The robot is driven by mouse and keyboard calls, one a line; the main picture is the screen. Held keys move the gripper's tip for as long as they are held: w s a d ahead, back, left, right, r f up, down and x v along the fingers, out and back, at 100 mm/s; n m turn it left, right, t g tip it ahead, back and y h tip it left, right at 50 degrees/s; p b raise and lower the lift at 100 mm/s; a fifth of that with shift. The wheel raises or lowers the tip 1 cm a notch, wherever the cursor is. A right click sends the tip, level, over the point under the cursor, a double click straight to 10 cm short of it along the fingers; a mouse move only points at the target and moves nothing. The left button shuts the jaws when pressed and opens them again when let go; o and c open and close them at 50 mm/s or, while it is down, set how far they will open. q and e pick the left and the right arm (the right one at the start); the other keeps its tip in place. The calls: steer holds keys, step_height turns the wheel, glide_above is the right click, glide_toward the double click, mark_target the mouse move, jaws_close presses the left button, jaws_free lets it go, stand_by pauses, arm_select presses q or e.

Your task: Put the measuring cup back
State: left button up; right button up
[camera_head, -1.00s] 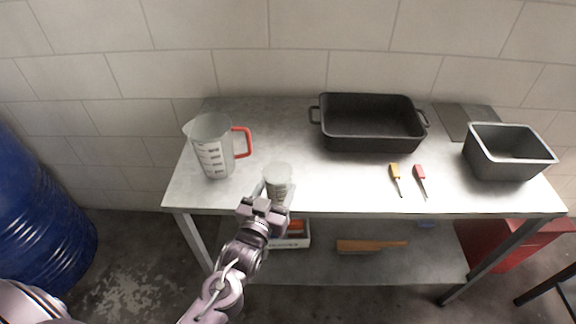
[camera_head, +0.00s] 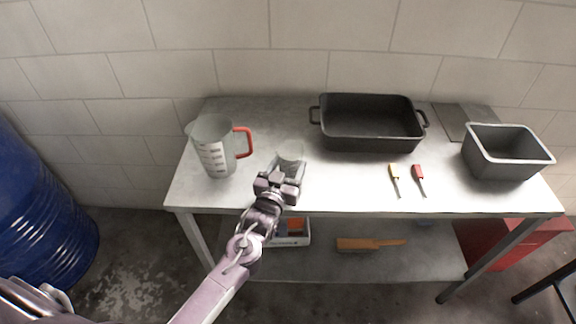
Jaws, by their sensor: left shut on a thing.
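A small clear measuring cup (camera_head: 290,151) shows at the table's left-middle, partly hidden behind my left gripper (camera_head: 284,172). The gripper is shut on this cup, near the front part of the tabletop. I cannot tell whether the cup touches the table. A larger measuring jug (camera_head: 213,152) with a red handle stands upright on the table to the left of the gripper. My right gripper is not in view.
A box (camera_head: 297,238) and a brown brush-like tool (camera_head: 362,244) lie on the lower shelf. A blue barrel (camera_head: 38,205) stands left.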

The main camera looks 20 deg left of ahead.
arm_select(q)
steer(key=o, duration=1)
steer(key=shift+f, duration=0.2)
steer(key=shift+r, duration=0.1)
steer(key=shift+r, duration=0.15)
steer(key=s+b, duration=0.1)
steer(key=s, duration=1.1)
steer(key=shift+a, duration=0.2)
